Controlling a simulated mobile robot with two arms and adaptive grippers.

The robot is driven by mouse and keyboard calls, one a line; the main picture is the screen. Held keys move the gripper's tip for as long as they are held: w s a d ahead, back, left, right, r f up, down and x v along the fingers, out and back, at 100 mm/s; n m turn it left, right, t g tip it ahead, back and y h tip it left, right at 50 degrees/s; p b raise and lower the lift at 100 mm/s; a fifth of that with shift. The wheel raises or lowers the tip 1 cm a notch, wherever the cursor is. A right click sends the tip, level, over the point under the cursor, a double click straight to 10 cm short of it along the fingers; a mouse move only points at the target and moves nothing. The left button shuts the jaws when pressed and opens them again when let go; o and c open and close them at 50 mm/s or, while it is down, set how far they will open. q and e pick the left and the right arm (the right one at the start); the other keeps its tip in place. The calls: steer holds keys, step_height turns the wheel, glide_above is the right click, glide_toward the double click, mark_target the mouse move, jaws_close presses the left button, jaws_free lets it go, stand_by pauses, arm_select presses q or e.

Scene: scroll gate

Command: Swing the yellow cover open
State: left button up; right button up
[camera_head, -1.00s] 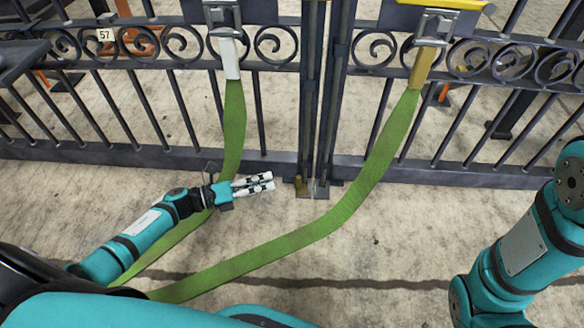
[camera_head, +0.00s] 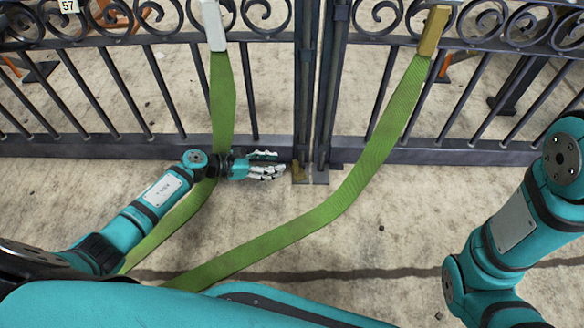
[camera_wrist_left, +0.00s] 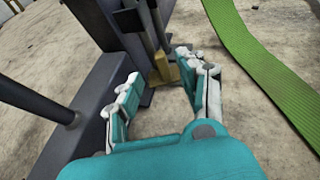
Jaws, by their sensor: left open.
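My left gripper (camera_head: 277,163) is open, low by the gate's centre posts. A small yellow-brown piece (camera_head: 297,171) stands at the foot of the posts, just beyond the fingertips. In the left wrist view this piece (camera_wrist_left: 163,70) lies ahead between the open fingers, apparently untouched. A gold-yellow clasp (camera_head: 433,30) tops the right green strap, at the upper edge of the head view. I cannot tell from the frames which yellow part is the cover. My right gripper is out of view; only part of my right arm shows.
The dark iron gate (camera_head: 440,151) spans the view. One green strap (camera_head: 223,100) hangs from a white clasp (camera_head: 213,25); another green strap (camera_head: 345,195) runs from the gold clasp towards me. The concrete ground right of the posts is mostly clear.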

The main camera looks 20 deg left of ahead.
mark_target(293, 163)
arm_select(q)
steer(key=b+x, duration=0.2)
steer(key=x, duration=0.3)
steer(key=shift+f, duration=0.1)
steer(key=shift+b+x, duration=0.3)
steer(key=shift+x, duration=0.5)
jaws_close()
